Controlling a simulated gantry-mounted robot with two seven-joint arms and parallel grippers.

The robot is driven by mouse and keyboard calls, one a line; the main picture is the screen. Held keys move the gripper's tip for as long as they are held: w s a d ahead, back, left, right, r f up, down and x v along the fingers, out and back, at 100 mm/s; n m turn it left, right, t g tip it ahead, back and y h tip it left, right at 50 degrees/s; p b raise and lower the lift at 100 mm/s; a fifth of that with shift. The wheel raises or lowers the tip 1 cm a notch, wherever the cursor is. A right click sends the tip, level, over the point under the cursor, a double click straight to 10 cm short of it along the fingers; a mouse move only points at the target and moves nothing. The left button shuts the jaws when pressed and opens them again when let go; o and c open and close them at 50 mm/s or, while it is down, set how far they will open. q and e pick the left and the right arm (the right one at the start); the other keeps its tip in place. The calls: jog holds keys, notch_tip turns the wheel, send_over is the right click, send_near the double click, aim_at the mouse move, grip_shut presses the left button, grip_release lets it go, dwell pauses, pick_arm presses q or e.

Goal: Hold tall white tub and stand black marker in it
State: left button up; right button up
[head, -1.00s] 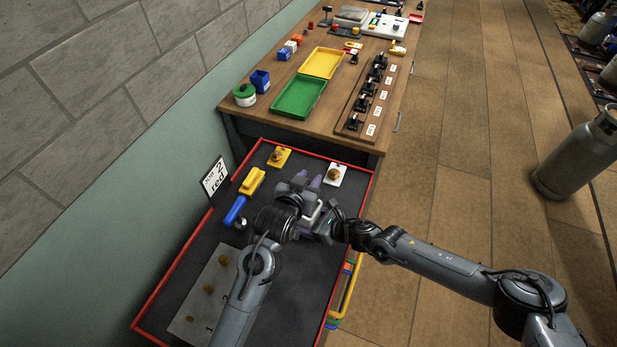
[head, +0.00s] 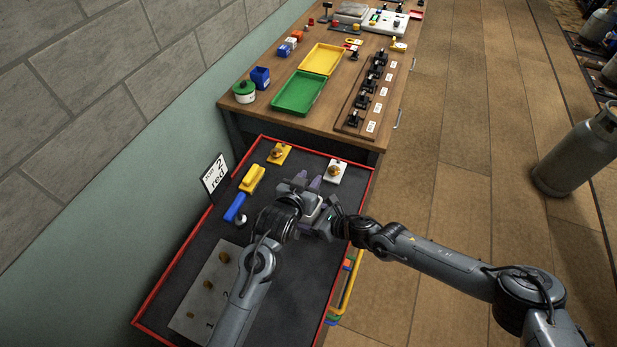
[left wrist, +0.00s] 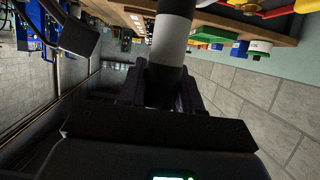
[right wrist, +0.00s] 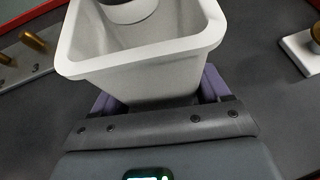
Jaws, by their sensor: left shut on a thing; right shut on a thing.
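The tall white tub (right wrist: 140,70) fills the upper right wrist view, its open mouth facing up the picture. My right gripper (right wrist: 160,98) is shut on it by purple fingers. The black marker (left wrist: 172,50), with a white band, is in my left gripper (left wrist: 172,88), which is shut on it. A white, dark-ended cylinder, the marker's end, shows at the tub's mouth in the right wrist view (right wrist: 128,9); I cannot tell how deep it is. In the head view my left gripper (head: 305,184) is close to my right gripper (head: 324,216), over the drawer; the marker is mostly hidden there.
The dark drawer has a red rim (head: 158,293). In it are a yellow-and-blue tool (head: 243,193), a yellow block (head: 279,153), a white knob plate (head: 336,172) and a grey numbered plate (head: 208,290). Green (head: 298,93) and yellow (head: 321,59) trays stand on the bench behind.

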pick_arm(q)
jog(key=shift+f, duration=2.15)
pick_arm(e)
jog(key=shift+f, duration=0.1)
pick_arm(q)
jog(key=o, duration=1.1)
notch_tip(320, 180, up, 10)
